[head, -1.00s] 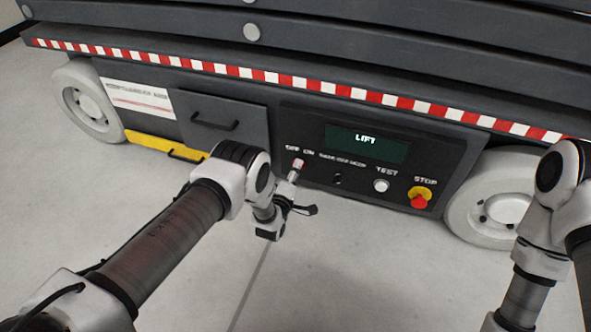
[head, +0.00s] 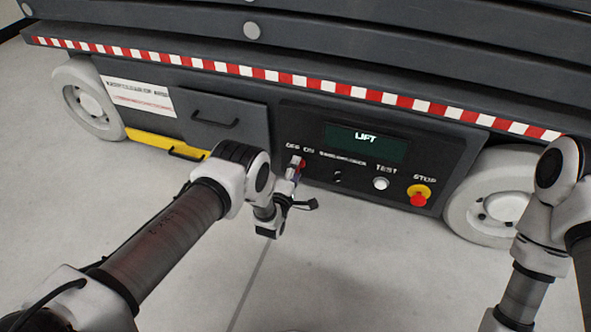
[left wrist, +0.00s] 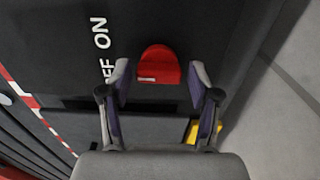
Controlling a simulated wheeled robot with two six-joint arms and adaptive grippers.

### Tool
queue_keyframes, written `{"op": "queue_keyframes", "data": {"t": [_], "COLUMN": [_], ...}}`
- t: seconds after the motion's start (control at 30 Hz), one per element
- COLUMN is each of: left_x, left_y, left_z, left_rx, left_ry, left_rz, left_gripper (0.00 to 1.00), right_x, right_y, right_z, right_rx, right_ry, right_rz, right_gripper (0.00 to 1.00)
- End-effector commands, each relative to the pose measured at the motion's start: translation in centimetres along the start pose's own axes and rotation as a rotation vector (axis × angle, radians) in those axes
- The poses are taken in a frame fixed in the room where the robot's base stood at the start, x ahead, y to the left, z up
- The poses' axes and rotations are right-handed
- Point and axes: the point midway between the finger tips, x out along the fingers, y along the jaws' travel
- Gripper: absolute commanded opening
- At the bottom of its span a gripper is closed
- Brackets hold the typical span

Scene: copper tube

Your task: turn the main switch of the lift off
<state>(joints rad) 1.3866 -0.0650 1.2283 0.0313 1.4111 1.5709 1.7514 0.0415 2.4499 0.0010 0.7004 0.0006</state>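The main switch is a red rounded knob (left wrist: 159,66) on the lift's dark panel, beside the words OFF and ON in the left wrist view. In the head view a bit of its red (head: 302,162) shows just below those words, partly behind my left gripper (head: 294,172). In the left wrist view my left gripper (left wrist: 159,80) is open, with one fingertip on each side of the knob. Small gaps seem to remain between fingers and knob; contact cannot be told. The panel's display (head: 366,144) is lit and reads LIFT. My right gripper is out of view.
Right of the switch are a small keyhole-like fitting (head: 338,176), a white TEST button (head: 381,183) and a red STOP button on yellow (head: 419,197). A drawer handle (head: 215,123) juts out at left. The floor before the lift is clear.

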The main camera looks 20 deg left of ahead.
Motion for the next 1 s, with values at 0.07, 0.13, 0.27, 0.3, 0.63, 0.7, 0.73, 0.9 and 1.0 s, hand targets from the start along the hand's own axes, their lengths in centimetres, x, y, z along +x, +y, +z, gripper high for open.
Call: {"op": "queue_keyframes", "data": {"t": [0.07,0.13,0.27,0.3,0.63,0.7,0.73,0.9,1.0], "left_x": [0.0,0.0,0.0,-0.1,-6.1,-7.9,-8.7,-11.5,-12.0], "left_y": [0.0,0.0,0.0,0.0,-0.1,-0.1,-0.1,-0.1,0.0], "left_z": [0.0,0.0,0.0,0.0,0.0,0.0,0.0,0.0,0.0], "left_rx": [0.001,0.001,0.001,0.001,0.001,0.001,0.001,0.001,0.001], "left_ry": [0.0,0.0,-0.001,-0.001,-0.001,-0.001,-0.001,0.0,0.0], "left_rz": [0.0,0.0,0.001,0.001,-0.006,-0.005,-0.004,-0.002,0.0], "left_gripper": [0.73,0.73,0.73,0.73,0.73,0.73,0.73,0.73,0.73], "right_x": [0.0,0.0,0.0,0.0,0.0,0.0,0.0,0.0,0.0], "right_y": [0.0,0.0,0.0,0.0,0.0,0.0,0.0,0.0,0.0], "right_z": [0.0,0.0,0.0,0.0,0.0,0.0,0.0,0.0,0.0], "right_rx": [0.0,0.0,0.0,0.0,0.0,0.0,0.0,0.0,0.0], "right_ry": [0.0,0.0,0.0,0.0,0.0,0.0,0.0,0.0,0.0], "right_rz": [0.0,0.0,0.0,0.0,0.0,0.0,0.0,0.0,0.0], "right_gripper": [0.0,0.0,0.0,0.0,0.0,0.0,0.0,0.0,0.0]}}
